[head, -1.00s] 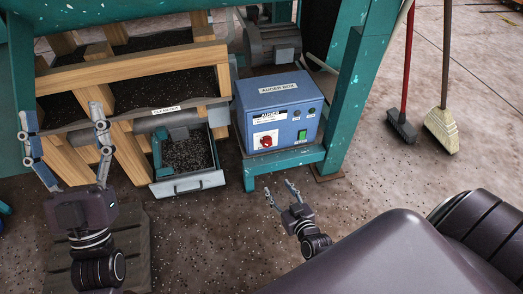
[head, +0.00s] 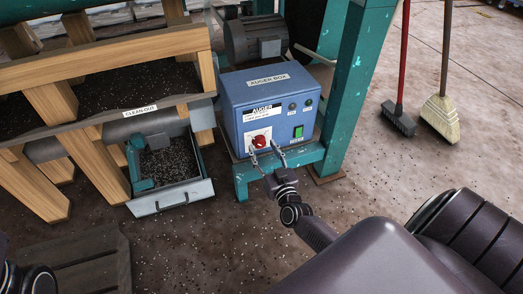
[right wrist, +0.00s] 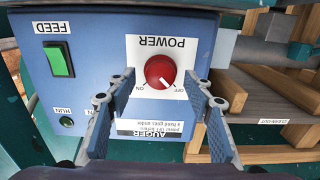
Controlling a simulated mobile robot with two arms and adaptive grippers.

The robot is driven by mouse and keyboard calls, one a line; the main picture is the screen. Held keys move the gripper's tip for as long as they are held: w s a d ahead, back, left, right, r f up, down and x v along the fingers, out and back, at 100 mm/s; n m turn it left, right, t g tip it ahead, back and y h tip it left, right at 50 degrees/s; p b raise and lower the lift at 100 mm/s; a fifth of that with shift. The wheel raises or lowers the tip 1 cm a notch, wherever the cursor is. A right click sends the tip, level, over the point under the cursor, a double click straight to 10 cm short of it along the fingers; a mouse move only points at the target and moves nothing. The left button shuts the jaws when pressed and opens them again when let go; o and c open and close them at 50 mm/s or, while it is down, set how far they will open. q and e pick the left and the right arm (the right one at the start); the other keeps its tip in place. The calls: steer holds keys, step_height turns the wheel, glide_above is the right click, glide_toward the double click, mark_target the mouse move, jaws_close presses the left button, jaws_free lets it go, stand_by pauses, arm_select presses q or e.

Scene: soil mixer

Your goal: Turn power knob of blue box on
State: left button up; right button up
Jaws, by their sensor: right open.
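The blue auger box (head: 230,95) stands on a teal frame shelf in the head view. Its red power knob (head: 261,141) is low on the front face, on a white plate. In the right wrist view the red knob (right wrist: 160,71) appears upside down, and its white mark points to the lower right, toward the OFF label. My right gripper (head: 264,150) is open in front of the knob. In the wrist view its fingertips (right wrist: 160,76) lie on either side of the knob; I cannot tell whether they touch it. My left gripper's fingers are out of view.
A green feed switch (right wrist: 59,59) sits beside the power plate. An open grey drawer (head: 172,197) with dark soil juts out left of the box. A teal post (head: 347,85) rises at the right. A broom (head: 441,118) and a brush stand farther right.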

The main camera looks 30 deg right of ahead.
steer(key=shift+x, duration=0.9)
steer(key=shift+c, duration=0.4)
steer(key=c, duration=1)
